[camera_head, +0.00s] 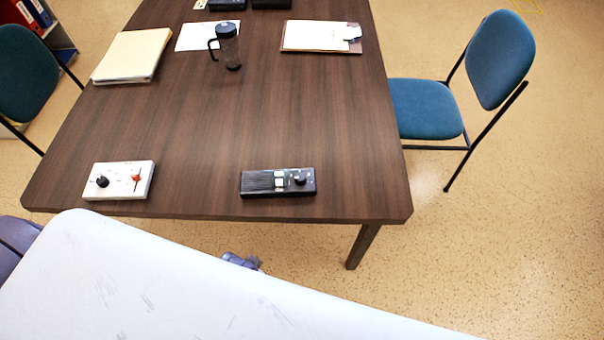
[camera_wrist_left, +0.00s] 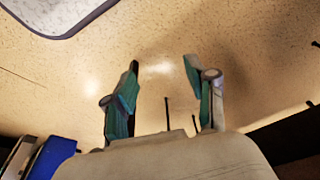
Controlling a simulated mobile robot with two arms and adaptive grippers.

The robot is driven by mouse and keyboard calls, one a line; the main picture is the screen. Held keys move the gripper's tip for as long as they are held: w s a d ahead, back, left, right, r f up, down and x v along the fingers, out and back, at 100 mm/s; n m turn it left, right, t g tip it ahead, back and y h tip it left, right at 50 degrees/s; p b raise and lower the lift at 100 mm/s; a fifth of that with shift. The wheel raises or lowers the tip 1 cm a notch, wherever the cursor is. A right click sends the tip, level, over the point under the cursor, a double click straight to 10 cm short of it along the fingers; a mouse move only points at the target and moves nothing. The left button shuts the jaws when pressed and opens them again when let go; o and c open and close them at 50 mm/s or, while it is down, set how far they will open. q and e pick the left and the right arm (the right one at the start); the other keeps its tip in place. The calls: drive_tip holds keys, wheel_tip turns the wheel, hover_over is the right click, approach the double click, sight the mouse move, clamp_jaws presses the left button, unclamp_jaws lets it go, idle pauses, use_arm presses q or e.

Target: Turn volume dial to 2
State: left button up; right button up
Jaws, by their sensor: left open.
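A black box (camera_head: 260,183) with a ribbed, grille-like left part lies near the front edge of the table. Pale green buttons sit at its middle and a round black dial (camera_head: 299,180) at its right end. The dial's setting is too small to read. My left gripper (camera_wrist_left: 162,90) shows in the left wrist view, with its two green fingers wide apart and nothing between them. The floor lies beyond it, and neither box shows in that view. I cannot make out either gripper in the head view.
A white box (camera_head: 118,191) with a black knob and a red lever sits at the table's front left. The table's (camera_head: 230,120) middle is clear. A blue chair (camera_head: 425,108) stands right.

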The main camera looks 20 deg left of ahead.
use_arm(q)
drive_tip(key=w+d+r+m+h+b, duration=0.15)
drive_tip(key=w+d+r, duration=0.25)
drive_tip(key=r, duration=0.4)
drive_tip(key=w+d+r+m+h, duration=0.1)
drive_tip(key=w+d+r+m, duration=0.1)
drive_tip(key=w+d+r, duration=0.4)
drive_tip(key=w+d+r+m+h, duration=0.1)
drive_tip(key=w+d+r+m, duration=0.15)
drive_tip(key=r, duration=0.65)
wheel_tip(320, 180, up, 8)
drive_tip(key=m+g+y, duration=0.1)
drive_tip(key=g+y, duration=0.1)
drive_tip(key=y, duration=0.2)
hover_over(300, 177)
wheel_tip(300, 177, down, 14)
drive_tip(key=shift+p, duration=0.35)
clamp_jaws()
